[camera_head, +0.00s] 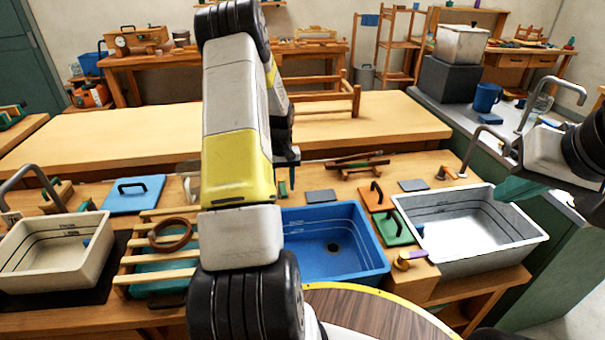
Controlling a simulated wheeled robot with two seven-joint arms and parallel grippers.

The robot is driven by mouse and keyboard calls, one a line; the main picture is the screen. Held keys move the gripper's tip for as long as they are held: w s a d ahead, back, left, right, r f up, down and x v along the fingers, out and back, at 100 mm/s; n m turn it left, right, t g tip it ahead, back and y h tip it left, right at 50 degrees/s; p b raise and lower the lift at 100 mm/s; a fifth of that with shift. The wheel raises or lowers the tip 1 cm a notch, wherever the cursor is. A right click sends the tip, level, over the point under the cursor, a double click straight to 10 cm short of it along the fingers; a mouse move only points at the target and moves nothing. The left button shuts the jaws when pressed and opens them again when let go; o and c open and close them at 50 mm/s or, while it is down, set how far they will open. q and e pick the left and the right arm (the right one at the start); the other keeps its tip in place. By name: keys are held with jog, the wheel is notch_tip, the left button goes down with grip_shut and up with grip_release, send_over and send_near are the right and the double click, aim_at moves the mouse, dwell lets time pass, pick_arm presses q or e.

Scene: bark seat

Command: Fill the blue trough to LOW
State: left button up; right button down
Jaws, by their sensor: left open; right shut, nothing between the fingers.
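The blue trough (371,240) stands on the wooden bench, right of my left arm. It has marked lines on its back wall and a dark round spot on its floor; I see no clear water surface in it. The LOW label is too small to read. Its left end is hidden behind my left arm. My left gripper (288,161) shows only partly beyond the arm, behind the trough; it is open.
A cream trough (92,262) is at left, a grey trough (530,240) at right; both carry lines. A green lid (393,231), orange lid (378,200) and blue lid (134,195) lie on the bench. A blue mug (486,97) stands far right.

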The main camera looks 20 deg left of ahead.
pick_arm(q)
jog(key=shift+f, duration=0.55)
jog(key=shift+c, duration=0.4)
grip_shut()
dwell(0.6)
